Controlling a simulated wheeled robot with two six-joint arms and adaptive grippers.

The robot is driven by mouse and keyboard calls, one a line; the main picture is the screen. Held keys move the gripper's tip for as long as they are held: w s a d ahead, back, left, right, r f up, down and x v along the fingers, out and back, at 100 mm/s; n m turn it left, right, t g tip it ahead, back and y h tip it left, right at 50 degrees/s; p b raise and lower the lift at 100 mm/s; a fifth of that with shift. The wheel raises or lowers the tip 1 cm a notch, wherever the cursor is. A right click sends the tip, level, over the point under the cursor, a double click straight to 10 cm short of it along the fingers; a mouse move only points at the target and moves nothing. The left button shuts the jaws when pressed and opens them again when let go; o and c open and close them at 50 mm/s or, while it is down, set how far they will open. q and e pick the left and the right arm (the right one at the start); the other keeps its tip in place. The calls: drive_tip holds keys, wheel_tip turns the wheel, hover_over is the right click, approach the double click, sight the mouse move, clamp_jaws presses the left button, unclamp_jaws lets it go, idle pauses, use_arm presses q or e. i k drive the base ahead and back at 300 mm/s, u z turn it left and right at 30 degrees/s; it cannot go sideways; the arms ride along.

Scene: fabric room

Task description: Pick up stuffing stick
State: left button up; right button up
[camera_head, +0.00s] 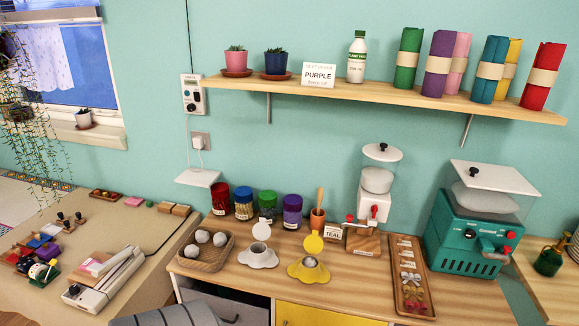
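A light wooden stick (320,195) stands upright in a small brown wooden cup (317,216) on the wooden worktable (350,295), in the head view. It looks like the stuffing stick, though no label on it can be read. Its lower end is hidden inside the cup. The cup stands at the back of the table, just right of a jar with purple contents (292,211) and left of a white-topped machine (375,190). Neither of my grippers is in view.
In front are a white flower-shaped dish (258,258) and a yellow one (308,270). A basket (212,258) holds white balls. A shelf (400,95) hangs above.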

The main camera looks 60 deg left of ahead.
sight(320, 190)
drive_tip(key=u, duration=0.8)
drive_tip(key=i, duration=0.3)
